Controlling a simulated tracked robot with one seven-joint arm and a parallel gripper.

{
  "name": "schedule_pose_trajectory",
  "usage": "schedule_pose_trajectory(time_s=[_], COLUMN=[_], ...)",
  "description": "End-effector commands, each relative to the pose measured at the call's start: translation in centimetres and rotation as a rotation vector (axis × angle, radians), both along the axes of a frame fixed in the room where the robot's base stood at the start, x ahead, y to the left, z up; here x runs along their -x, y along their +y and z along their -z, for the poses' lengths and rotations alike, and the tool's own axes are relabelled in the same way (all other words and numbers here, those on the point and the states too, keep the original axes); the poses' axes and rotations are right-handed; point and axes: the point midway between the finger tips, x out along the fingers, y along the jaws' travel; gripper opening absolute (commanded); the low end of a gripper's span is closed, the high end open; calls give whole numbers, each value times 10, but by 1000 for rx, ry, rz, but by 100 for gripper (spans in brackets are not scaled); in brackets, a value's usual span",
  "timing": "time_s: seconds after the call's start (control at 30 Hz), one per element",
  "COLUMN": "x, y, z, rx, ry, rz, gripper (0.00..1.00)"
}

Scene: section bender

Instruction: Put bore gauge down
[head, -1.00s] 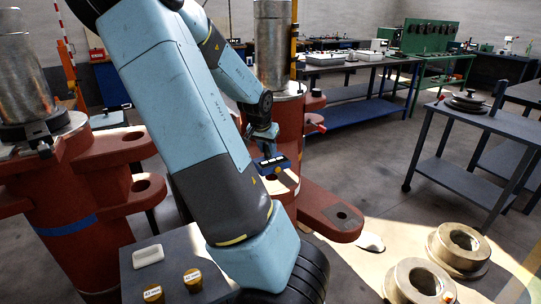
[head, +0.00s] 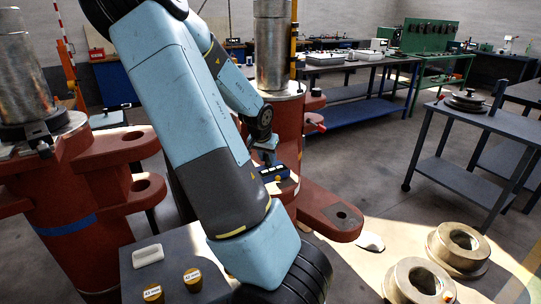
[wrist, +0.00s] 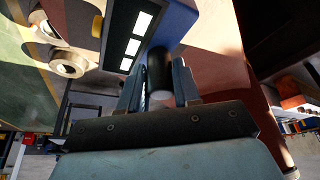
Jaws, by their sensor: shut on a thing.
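The bore gauge appears to be the blue block with a dark face, three pale panels and a yellow knob. It hangs below my gripper (head: 266,158) in the head view, in front of the middle red column. In the wrist view the bore gauge (wrist: 180,22) has a dark round stem between the two fingers of my gripper (wrist: 158,92), which is shut on it. Whether the gauge touches anything beneath is not clear.
Red machine columns (head: 85,210) stand left and middle. Two pale rings (head: 420,283) lie front right. A grey table (head: 475,120) stands right.

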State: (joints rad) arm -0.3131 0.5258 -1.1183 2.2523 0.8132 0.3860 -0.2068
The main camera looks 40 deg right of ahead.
Motion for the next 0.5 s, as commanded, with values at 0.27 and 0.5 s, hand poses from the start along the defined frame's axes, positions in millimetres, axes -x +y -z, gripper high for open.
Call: schedule_pose_trajectory(time_s=[0.27,0.5], x=[0,0], y=[0,0], z=[3,3], rx=[0,0], ry=[0,0], rz=[0,0], gripper=[47,58])
